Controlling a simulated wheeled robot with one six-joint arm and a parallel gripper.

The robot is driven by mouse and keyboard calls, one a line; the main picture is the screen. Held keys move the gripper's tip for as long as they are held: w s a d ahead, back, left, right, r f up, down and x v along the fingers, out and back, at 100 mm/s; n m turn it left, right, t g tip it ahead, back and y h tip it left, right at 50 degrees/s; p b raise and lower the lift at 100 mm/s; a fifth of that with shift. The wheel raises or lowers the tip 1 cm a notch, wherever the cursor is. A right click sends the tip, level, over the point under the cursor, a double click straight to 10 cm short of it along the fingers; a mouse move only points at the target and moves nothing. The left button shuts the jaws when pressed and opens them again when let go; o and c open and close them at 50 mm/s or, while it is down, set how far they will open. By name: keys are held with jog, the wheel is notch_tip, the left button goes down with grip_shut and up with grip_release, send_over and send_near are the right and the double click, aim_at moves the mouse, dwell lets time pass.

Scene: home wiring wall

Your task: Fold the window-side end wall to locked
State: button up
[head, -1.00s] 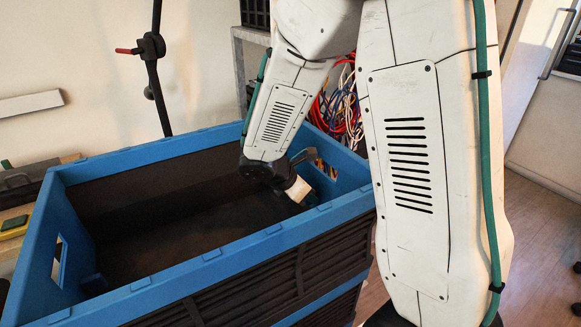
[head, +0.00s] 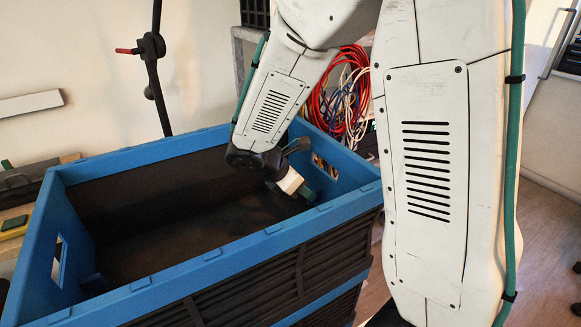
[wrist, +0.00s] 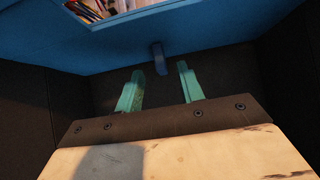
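The blue folding crate (head: 140,158) has dark long sides and blue end walls. Its right end wall (head: 352,172) stands up, with a handle opening; whether it is locked cannot be told. This blue wall also crosses the top of the wrist view (wrist: 110,48), with a small blue tab (wrist: 158,58) at its lower edge. My gripper (head: 308,194) is inside the crate, close to that wall. In the wrist view its green fingers (wrist: 158,88) are apart with nothing between them, and the tab lies just beyond the tips.
The left end wall (head: 40,255) also stands, with its own handle opening. Coiled red, white and blue cables (head: 345,95) hang behind the right end. A dark pole (head: 155,75) rises behind the crate. The crate's inside is otherwise empty where visible.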

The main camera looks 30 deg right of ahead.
jog(key=v, duration=1)
jog(key=shift+a+r, duration=0.2)
dwell(0.6)
